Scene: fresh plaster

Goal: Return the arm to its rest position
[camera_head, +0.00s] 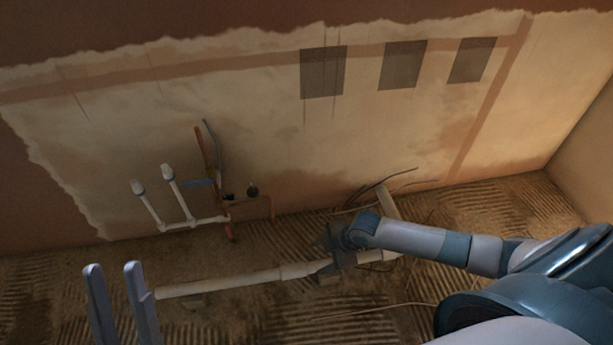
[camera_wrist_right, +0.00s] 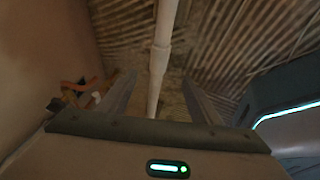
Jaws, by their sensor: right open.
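My right arm (camera_head: 415,238) comes in from the right and stretches out low over the ribbed floor. Its gripper (camera_head: 325,260) is dark and small near a pale floor pipe. In the right wrist view the right gripper (camera_wrist_right: 158,80) is open, its two fingers apart and nothing held. The pale pipe (camera_wrist_right: 157,60) shows between the fingers, and I cannot tell whether they touch it. My left gripper (camera_head: 114,268) stands at the bottom left, fingers upward, apart and empty.
The floor pipe (camera_head: 230,282) runs across the ribbed floor (camera_head: 300,320). White upright pipes (camera_head: 180,195) and an orange pipe (camera_head: 203,155) stand by the wall at left. Thin wires (camera_head: 375,185) stick up behind the right gripper. Dark square patches (camera_head: 323,73) are on the plastered wall.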

